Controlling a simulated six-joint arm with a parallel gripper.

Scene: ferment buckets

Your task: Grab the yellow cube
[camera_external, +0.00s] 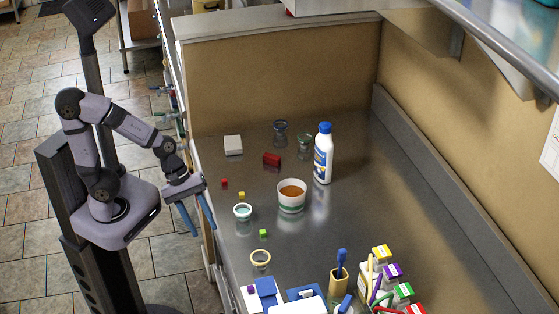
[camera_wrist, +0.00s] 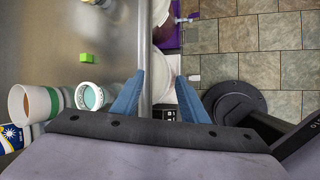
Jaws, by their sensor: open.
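The small yellow cube (camera_external: 241,195) sits on the steel table in the external view, near the table's left edge. It lies just above a small white cup with teal contents. The yellow cube does not show in the wrist view. My gripper (camera_external: 200,228) is open and empty, with its blue fingers pointing down at the table's left edge, left of and apart from the cube. In the wrist view the fingers (camera_wrist: 160,82) stand apart, with the table edge running between them.
Near the cube stand the teal cup (camera_external: 242,211), a red cube (camera_external: 224,183), a green cube (camera_external: 263,234) and a larger orange-filled cup (camera_external: 291,196). A white bottle (camera_external: 323,155) stands farther right. Bare steel lies right of the bottle.

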